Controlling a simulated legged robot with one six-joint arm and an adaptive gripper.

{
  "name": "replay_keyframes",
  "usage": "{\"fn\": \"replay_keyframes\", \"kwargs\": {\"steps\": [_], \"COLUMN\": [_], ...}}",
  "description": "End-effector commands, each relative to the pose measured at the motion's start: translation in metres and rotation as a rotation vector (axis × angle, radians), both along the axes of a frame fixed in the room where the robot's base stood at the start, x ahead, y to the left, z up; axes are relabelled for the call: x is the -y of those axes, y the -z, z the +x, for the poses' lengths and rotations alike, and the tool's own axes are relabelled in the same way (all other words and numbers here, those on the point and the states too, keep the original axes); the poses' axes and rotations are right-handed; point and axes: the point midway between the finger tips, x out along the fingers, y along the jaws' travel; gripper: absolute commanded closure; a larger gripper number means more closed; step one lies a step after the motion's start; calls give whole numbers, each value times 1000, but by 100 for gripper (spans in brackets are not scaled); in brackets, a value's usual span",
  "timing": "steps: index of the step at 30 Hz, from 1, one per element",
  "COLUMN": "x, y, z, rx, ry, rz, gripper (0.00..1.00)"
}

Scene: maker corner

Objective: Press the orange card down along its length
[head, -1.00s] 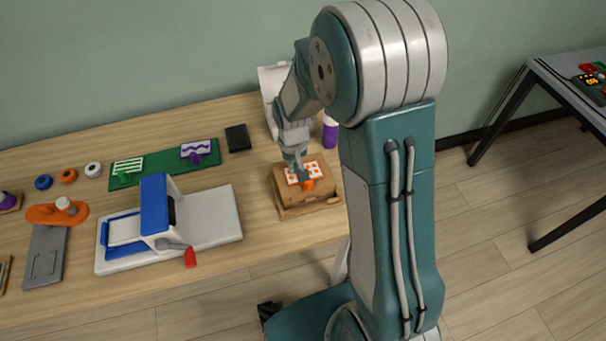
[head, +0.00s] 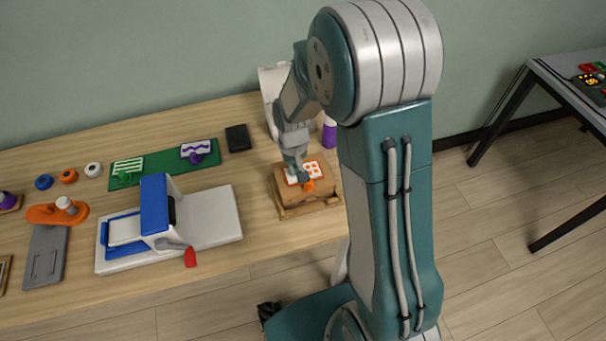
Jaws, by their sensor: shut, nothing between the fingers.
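The orange and white patterned card (head: 313,169) lies on top of a brown wooden block (head: 322,189) at the right end of the workbench. A small orange piece (head: 309,186) shows at the card's front edge. My gripper (head: 303,178) is shut and empty, pointing down at the card. Its tip covers part of the card's left and middle. I cannot tell whether the tip touches the card.
A blue and white press-like device (head: 158,212) with a red handle stands left on the workbench (head: 262,230). A green mat (head: 160,166) with stamps and a black pad (head: 238,138) lie behind. A purple and white bottle (head: 330,131) stands behind the block.

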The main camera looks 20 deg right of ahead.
Motion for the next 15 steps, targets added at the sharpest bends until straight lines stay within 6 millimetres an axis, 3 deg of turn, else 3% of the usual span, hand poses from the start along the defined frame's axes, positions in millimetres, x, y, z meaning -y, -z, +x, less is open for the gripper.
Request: {"fn": "replay_keyframes", "kwargs": {"steps": [8,15], "x": [0,0], "y": [1,-15], "z": [-1,-1], "rx": [-5,-2], "ry": [0,0], "rz": [0,0], "gripper": [100,100]}}
